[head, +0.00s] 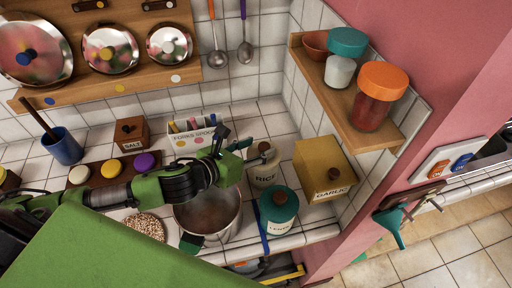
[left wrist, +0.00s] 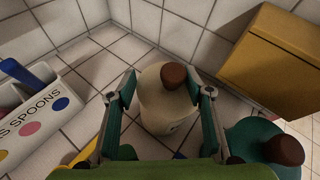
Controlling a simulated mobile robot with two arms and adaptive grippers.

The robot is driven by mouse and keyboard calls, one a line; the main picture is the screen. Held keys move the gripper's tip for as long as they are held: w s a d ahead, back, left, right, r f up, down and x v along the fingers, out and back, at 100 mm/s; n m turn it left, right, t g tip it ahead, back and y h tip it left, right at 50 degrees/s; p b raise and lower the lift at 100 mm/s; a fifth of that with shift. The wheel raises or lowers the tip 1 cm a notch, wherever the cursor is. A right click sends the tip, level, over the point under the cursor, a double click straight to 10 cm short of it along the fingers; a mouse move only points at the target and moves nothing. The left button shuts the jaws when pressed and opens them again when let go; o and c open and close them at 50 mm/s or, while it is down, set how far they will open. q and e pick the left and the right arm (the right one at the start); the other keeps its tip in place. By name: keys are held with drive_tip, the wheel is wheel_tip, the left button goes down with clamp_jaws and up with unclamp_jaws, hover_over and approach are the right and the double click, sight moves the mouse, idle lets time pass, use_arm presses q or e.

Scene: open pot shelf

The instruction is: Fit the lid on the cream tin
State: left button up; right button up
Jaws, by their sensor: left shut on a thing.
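The cream tin (head: 265,174), lettered RICE, stands upright on the tiled counter in the corner. Its cream lid with a brown knob (head: 264,147) is at the top of the tin. In the left wrist view the cream lid (left wrist: 152,82) and knob (left wrist: 174,76) lie between the fingers, with the tin (left wrist: 168,122) below. My left gripper (head: 250,150) is shut on the lid, one finger on each side. I cannot tell whether the lid is fully seated. My right gripper is not in view.
A teal-lidded tin (head: 279,213) stands close in front of the cream tin. A yellow GARLIC box (head: 322,169) is to the right. A steel pot (head: 212,218) and white spoon holder (head: 190,140) are to the left. A wooden shelf (head: 335,97) juts out above.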

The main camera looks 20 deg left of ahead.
use_arm(q)
drive_tip(key=shift+s+f, duration=0.1)
drive_tip(key=shift+f, duration=0.15)
drive_tip(key=o, duration=1.3)
drive_tip(key=shift+c, duration=0.2)
drive_tip(key=v, duration=0.7)
drive_tip(key=shift+s+a+r, duration=0.1)
